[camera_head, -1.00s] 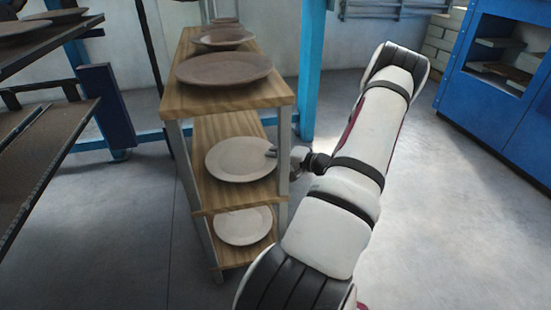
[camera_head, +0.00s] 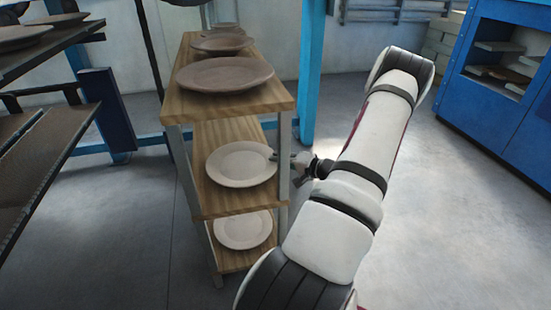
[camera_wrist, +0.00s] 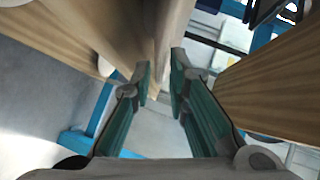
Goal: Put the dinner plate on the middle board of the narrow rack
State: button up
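The pale dinner plate (camera_head: 241,164) lies flat on the middle board (camera_head: 215,198) of the narrow wooden rack, close to its right edge. My gripper (camera_head: 274,157) reaches in from the right, past the rack's front right post, with its fingertips at the plate's right rim. In the wrist view, the two green fingers (camera_wrist: 161,72) stand apart, and a pale edge of the plate (camera_wrist: 174,28) shows between and beyond them. I see gaps beside the edge, so the gripper looks open around the rim.
The rack's top board (camera_head: 200,106) holds several brown plates (camera_head: 225,74). Another pale plate (camera_head: 243,230) lies on the bottom board (camera_head: 236,258). Metal posts (camera_head: 284,150) stand close to my gripper. Dark shelving (camera_head: 50,140) is at left; the floor to the right is open.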

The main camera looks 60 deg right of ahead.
jog(key=p+v, duration=0.2)
jog(key=v, duration=0.8)
jog(key=shift+s, duration=0.15)
